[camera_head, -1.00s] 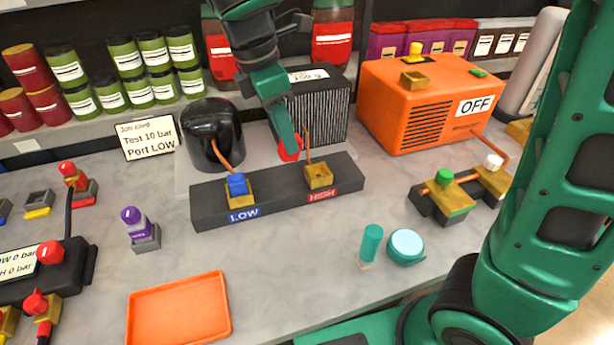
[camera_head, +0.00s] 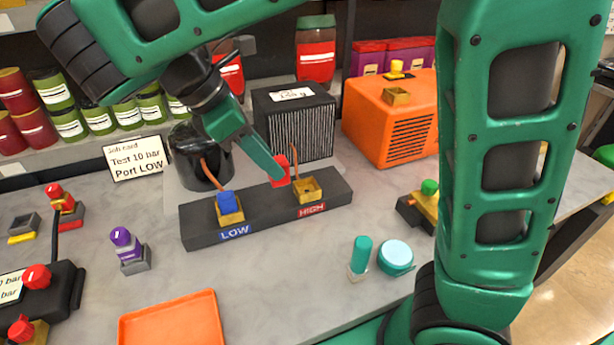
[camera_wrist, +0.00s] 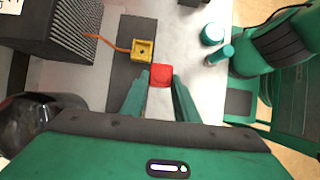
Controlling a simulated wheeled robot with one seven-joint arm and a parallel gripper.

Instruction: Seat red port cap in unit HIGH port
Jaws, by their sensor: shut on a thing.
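My gripper (camera_head: 278,172) is shut on the red port cap (camera_head: 281,170). The cap also shows between the fingertips in the wrist view (camera_wrist: 161,75). It is held close beside the brass HIGH port (camera_head: 308,189), to its left in the head view, and apart from it in the wrist view. The HIGH port's square opening is empty and shows in the wrist view (camera_wrist: 143,50). The dark manifold bar of the unit (camera_head: 270,208) carries both ports. The LOW port (camera_head: 229,216) has a blue cap (camera_head: 228,202) on it.
A black motor dome (camera_head: 187,150) and a ribbed block (camera_head: 293,120) stand behind the bar. A copper tube (camera_head: 294,161) rises near the HIGH port. An orange pump (camera_head: 390,120) is at right. A teal cylinder (camera_head: 360,254) and an orange tray (camera_head: 172,322) are in front.

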